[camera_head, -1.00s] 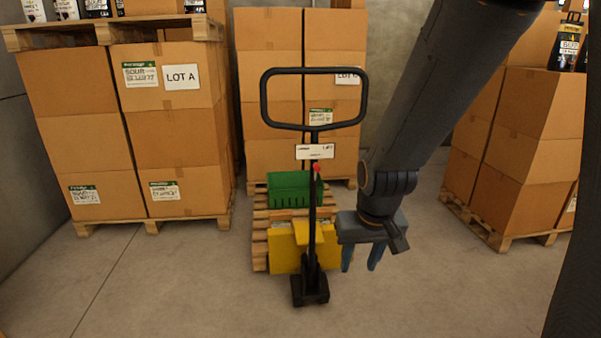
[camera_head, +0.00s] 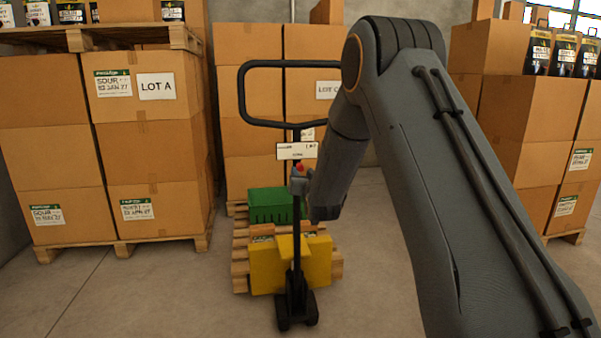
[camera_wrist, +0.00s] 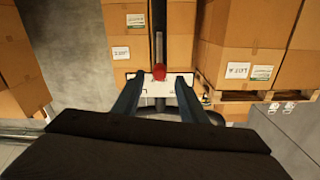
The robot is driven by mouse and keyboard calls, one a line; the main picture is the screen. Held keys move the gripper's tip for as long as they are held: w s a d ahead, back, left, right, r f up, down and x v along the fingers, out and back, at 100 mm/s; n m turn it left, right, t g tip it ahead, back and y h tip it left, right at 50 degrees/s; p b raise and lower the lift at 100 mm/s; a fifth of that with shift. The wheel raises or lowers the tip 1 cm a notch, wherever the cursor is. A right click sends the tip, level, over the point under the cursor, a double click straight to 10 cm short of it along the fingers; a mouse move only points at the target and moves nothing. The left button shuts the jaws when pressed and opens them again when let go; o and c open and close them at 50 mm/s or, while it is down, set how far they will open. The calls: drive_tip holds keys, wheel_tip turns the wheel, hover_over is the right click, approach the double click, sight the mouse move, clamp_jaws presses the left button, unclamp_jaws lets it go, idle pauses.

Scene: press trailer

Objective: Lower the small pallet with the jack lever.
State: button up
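The pallet jack stands upright in the head view, with a black loop handle (camera_head: 243,95), a white tag (camera_head: 297,151) and a yellow body (camera_head: 318,262). Its lever has a red knob (camera_head: 299,167), just below the tag. The small wooden pallet (camera_head: 240,272) sits behind and under the yellow body; its height above the floor is hard to tell. My gripper (camera_head: 300,184) is at the lever in the head view, largely edge-on. In the wrist view my gripper (camera_wrist: 159,76) is open, with the red knob (camera_wrist: 159,72) between the fingertips, apart from both.
A green crate (camera_head: 270,206) rests on the small pallet. Stacked cartons on pallets stand at the left (camera_head: 150,145), behind the jack (camera_head: 262,100) and at the right (camera_head: 530,120). My arm covers much of the right side. The floor (camera_head: 170,300) front left is clear.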

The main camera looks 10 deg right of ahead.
sight(301, 169)
drive_tip(key=w, duration=0.5)
drive_tip(key=shift+w, duration=0.35)
drive_tip(key=shift+c, duration=0.3)
drive_tip(key=shift+d, duration=0.1)
clamp_jaws()
